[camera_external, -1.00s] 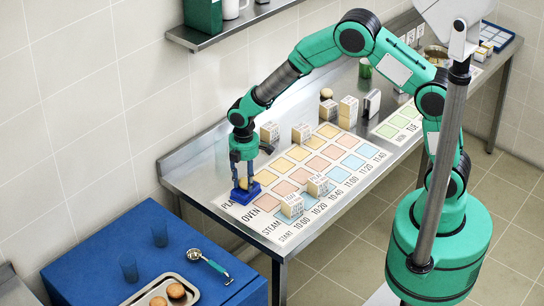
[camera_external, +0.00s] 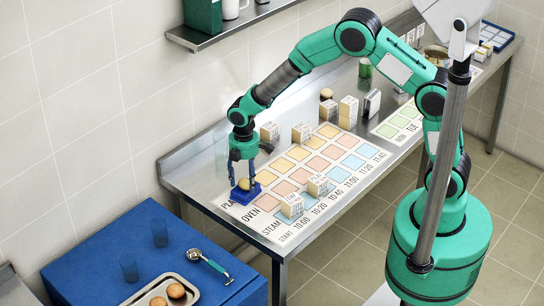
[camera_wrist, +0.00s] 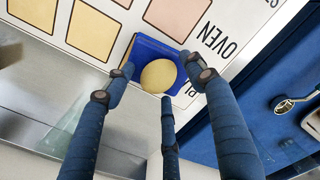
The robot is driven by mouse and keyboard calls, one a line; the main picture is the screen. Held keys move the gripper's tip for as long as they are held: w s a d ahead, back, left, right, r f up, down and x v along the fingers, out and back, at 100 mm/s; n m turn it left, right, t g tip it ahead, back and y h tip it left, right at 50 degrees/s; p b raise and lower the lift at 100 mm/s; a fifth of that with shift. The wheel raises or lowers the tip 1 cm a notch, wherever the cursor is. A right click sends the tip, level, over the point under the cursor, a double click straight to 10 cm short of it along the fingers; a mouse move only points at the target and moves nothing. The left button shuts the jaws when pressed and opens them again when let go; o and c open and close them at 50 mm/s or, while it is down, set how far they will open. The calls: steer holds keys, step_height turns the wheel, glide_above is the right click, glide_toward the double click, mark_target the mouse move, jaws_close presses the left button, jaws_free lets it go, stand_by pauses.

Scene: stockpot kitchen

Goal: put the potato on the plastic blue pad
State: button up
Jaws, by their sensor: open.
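The potato (camera_external: 248,184) is round and yellowish-tan and rests on the plastic blue pad (camera_external: 240,197) at the near left end of the printed board. In the wrist view the potato (camera_wrist: 158,77) covers part of the blue pad (camera_wrist: 150,46). My gripper (camera_external: 243,178) is open, pointing down just over the potato. In the wrist view its blue fingers (camera_wrist: 160,76) stand spread around the potato, with gaps on the left and right. The third finger comes close to the potato's lower edge; whether it touches I cannot tell.
The printed schedule board (camera_external: 270,200) lies on the steel counter with several lettered blocks standing on it. A blue table (camera_external: 90,265) at the lower left holds two blue cups, a scoop and a metal tray (camera_external: 143,299) with brown round items. The wall is close behind the counter.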

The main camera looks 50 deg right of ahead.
step_height(320, 180, up, 12)
steer(key=p, duration=0.1)
steer(key=shift+f, duration=0.15)
stand_by(0.3)
stand_by(0.6)
step_height(320, 180, up, 11)
steer(key=m+t, duration=0.1)
steer(key=m, duration=0.2)
glide_above(245, 181)
steer(key=s+d, duration=0.4)
steer(key=d, duration=0.2)
steer(key=s+d+r+m+t, duration=0.2)
steer(key=s+d+r+m, duration=0.2)
steer(key=s+d+r, duration=0.45)
steer(key=s+d+r+m+t, duration=0.1)
steer(key=s+d+r+m, duration=0.1)
steer(key=s, duration=0.5)
steer(key=s+d+r+m, duration=0.2)
steer(key=s+r+m, duration=0.1)
steer(key=s, duration=0.5)
steer(key=s+d+r+m+t, duration=0.1)
steer(key=s+d+r+m, duration=0.1)
steer(key=s, duration=0.5)
steer(key=shift+s+d+r+m+t, duration=0.15)
steer(key=shift+d+r+m+t, duration=0.25)
steer(key=shift+r, duration=0.5)
